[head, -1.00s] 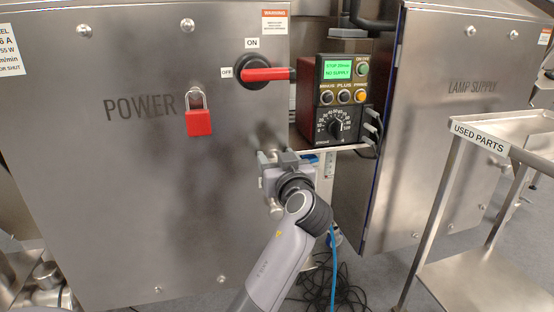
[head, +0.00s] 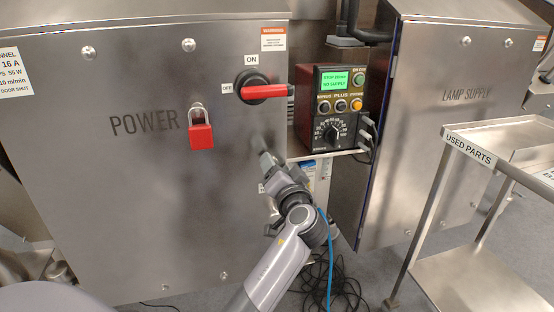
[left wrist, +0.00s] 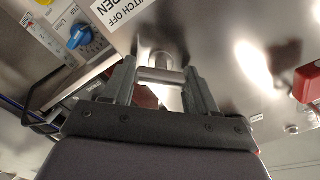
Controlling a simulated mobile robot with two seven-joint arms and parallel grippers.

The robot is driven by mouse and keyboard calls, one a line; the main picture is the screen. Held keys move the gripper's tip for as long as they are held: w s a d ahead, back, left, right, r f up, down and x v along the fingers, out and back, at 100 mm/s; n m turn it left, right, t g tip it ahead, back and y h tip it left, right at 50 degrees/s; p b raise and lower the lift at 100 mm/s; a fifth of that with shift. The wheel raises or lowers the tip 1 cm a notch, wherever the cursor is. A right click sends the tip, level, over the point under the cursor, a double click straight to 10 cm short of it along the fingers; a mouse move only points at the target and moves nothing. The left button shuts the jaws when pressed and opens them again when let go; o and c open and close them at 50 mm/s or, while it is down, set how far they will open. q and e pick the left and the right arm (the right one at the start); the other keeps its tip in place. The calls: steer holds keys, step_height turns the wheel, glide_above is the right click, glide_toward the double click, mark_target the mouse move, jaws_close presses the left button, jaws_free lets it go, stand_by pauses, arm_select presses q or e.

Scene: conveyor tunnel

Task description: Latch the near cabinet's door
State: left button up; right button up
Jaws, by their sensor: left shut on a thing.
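The near cabinet (head: 80,210) is the grey steel one marked POWER, filling the left of the head view. Its door front looks flush, but I cannot see whether it is latched. My left gripper (head: 267,162) is at the door's right edge, below the red switch handle (head: 265,91). In the left wrist view its two fingers (left wrist: 161,88) are shut on a grey metal handle bar (left wrist: 160,76), with a rounded metal mount (left wrist: 157,57) just beyond. In the head view the gripper hides most of this handle. My right gripper is not in view.
A red padlock (head: 201,136) hangs on the door. A control box (head: 335,115) stands on a shelf just right of my left gripper. The LAMP SUPPLY cabinet (head: 440,150) and a USED PARTS cart (head: 470,285) are further right. Cables lie on the floor below.

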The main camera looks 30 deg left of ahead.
arm_select(q)
steer(key=shift+r+m+p, duration=0.2)
steer(key=shift+m+p, duration=0.15)
steer(key=shift+m, duration=0.15)
steer(key=shift+m+p, duration=0.35)
steer(key=shift+m, duration=0.15)
steer(key=m+p, duration=0.3)
steer(key=m, duration=0.1)
steer(key=shift+f, duration=0.1)
steer(key=m+p, duration=0.2)
steer(key=shift+f+m, duration=0.15)
steer(key=shift+m, duration=0.25)
steer(key=shift+w+m, duration=0.1)
steer(key=shift+m, duration=0.3)
steer(key=shift+f+p, duration=0.1)
steer(key=shift+p, duration=0.2)
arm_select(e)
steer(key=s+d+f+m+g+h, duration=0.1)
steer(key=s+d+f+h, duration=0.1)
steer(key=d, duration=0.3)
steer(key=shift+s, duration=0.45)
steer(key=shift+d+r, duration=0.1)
